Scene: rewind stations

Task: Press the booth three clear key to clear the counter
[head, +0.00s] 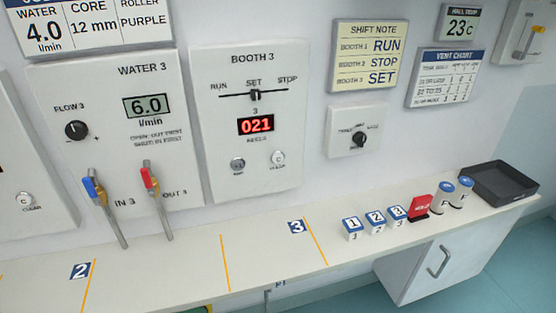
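The white BOOTH 3 panel (212,88) is on the wall at the middle of the head view. Its RUN/SET/STOP slider (255,95) points at SET. Its red counter display (256,125) reads 021. Below the display, the round white clear key (279,158) is at the right, with a small label under it. A round grey button (238,166) is at the lower left of the panel. Nothing covers the key. Neither of my grippers is in view.
The WATER 3 panel (135,100) with blue and red valve levers is left of the booth panel. Below, a white shelf (180,265) holds numbered blocks (353,228), a red tag (418,204), canisters (443,196) and a black tray (505,182) at the right. The shelf below the panel is clear.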

